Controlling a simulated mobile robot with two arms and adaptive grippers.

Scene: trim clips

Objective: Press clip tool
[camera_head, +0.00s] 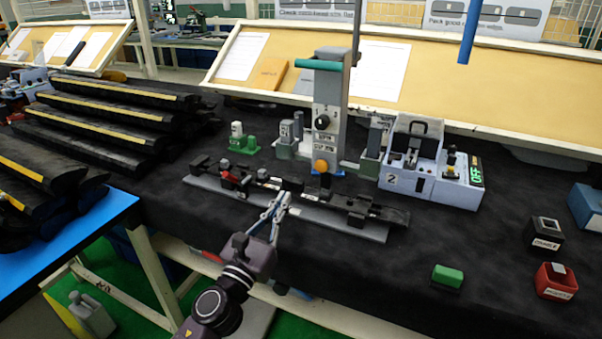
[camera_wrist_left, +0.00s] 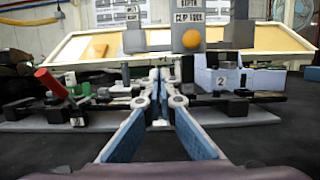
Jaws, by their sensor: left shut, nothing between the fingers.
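The clip tool (camera_head: 328,110) is a grey upright press with a teal handle (camera_head: 318,64) at its top, a black knob and an orange button (camera_head: 320,165) low on its front. In the left wrist view the orange button (camera_wrist_left: 191,38) and the "clip tool" label show above my fingers. A dark trim strip (camera_head: 290,194) lies in a long grey fixture (camera_head: 335,222) in front of the press. My left gripper (camera_head: 282,197) is shut and empty at the fixture's front edge, below the press; its fingertips show closed together in the left wrist view (camera_wrist_left: 160,85). My right gripper is not in view.
A grey unit marked 2 (camera_head: 425,180) with a green OFF display stands right of the press. A green block (camera_head: 448,277), a black box (camera_head: 544,234) and a red box (camera_head: 556,281) sit at the right. Stacked dark trims (camera_head: 110,115) lie left. The front right table is mostly clear.

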